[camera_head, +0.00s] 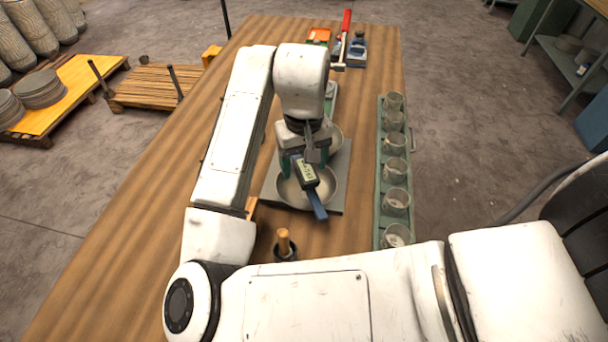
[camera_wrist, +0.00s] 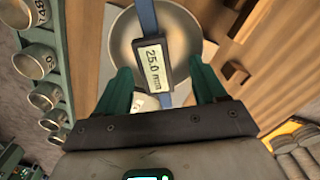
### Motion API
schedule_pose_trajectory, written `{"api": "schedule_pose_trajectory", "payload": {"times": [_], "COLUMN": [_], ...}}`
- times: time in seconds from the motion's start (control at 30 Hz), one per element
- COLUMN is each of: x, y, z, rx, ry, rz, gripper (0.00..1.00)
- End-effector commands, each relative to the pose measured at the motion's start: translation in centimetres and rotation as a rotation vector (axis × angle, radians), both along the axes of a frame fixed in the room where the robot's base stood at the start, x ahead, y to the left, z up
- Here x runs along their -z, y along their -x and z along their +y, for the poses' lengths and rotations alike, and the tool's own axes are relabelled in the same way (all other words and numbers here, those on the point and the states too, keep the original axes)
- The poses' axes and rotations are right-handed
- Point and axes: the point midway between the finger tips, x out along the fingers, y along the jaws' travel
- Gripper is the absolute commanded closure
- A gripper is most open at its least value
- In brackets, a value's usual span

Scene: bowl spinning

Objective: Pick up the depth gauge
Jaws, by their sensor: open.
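The depth gauge (camera_head: 307,174) has a dark body with a display and a blue beam. In the wrist view the gauge (camera_wrist: 152,64) reads 25.0 mm, and its beam runs up the picture between my fingers. It appears over a round metal bowl (camera_head: 290,194), which also shows in the wrist view (camera_wrist: 125,42). I cannot tell whether it touches the bowl. My gripper (camera_head: 305,160) is open above the bowl. In the wrist view, its green fingers (camera_wrist: 160,78) stand on either side of the gauge, with gaps visible. My wrist partly hides the gauge's far end.
A green rack (camera_head: 380,160) of several cups runs along the table's right side. A wooden-handled tool (camera_head: 284,243) stands at the near side. A red-handled item (camera_head: 346,22) and an orange box (camera_head: 319,36) are at the far end. The wooden table's left side (camera_head: 130,200) is clear.

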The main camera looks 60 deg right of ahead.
Motion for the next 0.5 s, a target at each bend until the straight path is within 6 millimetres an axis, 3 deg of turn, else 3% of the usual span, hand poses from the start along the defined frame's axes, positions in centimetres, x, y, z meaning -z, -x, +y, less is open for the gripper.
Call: {"api": "schedule_pose_trajectory", "payload": {"times": [0.17,0.5], "x": [1.1,5.3], "y": [0.1,0.4], "z": [0.0,-0.3], "rx": [-0.001,-0.001], "ry": [-0.001,-0.001], "rz": [0.002,0.000], "gripper": [0.30,0.30]}}
